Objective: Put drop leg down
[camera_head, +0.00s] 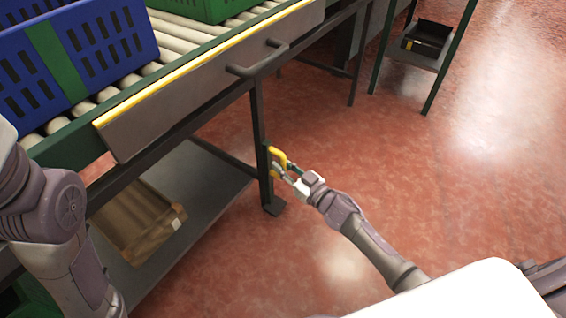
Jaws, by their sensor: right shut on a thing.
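A dark upright leg (257,118) stands under the roller conveyor's near side, with a flat foot (273,207) at its lower end near the red floor. I cannot tell whether the foot touches the floor. A yellow handle (275,152) with a green part sticks out from the leg's right side, low down. My right gripper (284,171) is at this yellow handle, shut on it, with its arm reaching in from the lower right. My left arm shows at the left edge, but its gripper is out of the picture.
A grey panel with a yellow edge and a dark bar handle (258,59) hangs along the conveyor (160,70). A blue crate (110,45) and a green crate (205,8) sit on the rollers. A cardboard box (135,222) lies on the lower shelf (205,185).

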